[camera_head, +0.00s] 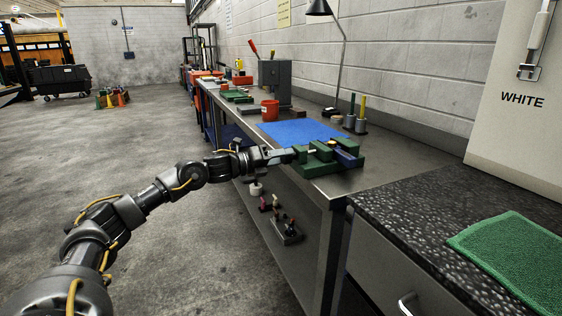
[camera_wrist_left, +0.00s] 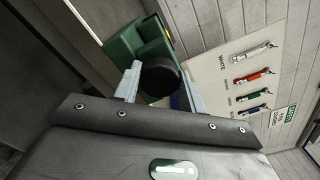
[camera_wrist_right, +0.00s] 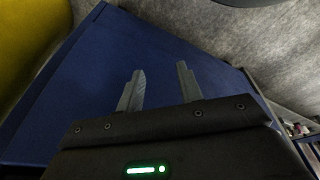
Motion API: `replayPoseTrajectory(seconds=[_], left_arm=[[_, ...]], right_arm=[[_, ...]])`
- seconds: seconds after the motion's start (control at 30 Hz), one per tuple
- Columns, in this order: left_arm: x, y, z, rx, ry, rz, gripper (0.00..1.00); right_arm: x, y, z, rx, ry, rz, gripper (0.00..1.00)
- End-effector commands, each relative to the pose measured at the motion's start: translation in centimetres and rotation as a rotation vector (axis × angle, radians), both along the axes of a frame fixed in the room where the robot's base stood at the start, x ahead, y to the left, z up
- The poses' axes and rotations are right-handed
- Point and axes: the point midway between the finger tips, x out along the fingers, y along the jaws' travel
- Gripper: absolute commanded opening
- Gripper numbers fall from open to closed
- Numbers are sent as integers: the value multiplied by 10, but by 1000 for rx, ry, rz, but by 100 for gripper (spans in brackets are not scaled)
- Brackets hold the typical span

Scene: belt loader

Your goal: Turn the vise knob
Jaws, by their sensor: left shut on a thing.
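The green vise (camera_head: 318,163) stands on the metal workbench near its front edge, and its green body also shows in the left wrist view (camera_wrist_left: 122,48). A round black knob (camera_wrist_left: 160,76) faces the left wrist camera. My left gripper (camera_head: 287,156) comes in from the left at the vise's end; in the left wrist view its fingers (camera_wrist_left: 160,88) lie on both sides of the knob and are shut on it. My right gripper (camera_wrist_right: 158,84) shows only in the right wrist view, with its fingers apart and nothing between them.
A blue mat (camera_head: 298,132) lies behind the vise, with a red container (camera_head: 270,110) and a lamp (camera_head: 341,60) beyond. A dark speckled counter (camera_head: 405,215) with a green cloth (camera_head: 515,250) is at right. A blue surface (camera_wrist_right: 90,75) lies beyond the right gripper.

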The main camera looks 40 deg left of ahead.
Motion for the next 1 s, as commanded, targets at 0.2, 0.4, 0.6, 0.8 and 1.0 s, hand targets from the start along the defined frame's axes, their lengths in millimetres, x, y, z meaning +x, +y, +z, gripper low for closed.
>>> replayPoseTrajectory(seconds=[0.2, 0.4, 0.6, 0.8, 1.0], left_arm=[[0, 0, -1, 48, -27, 0, 18], [0, 0, -1, 63, -34, 0, 18], [0, 0, -1, 62, -33, 0, 18], [0, 0, -1, 62, -33, 0, 52], [0, 0, -1, 61, -34, -1, 63]], right_arm=[[0, 0, 7, 0, -6, -1, 36], [1, 0, 10, 1, -7, -1, 36], [1, 0, 10, 1, -7, -1, 36], [1, 0, 10, 1, -7, -1, 36], [1, 0, 10, 1, -7, -2, 36]])
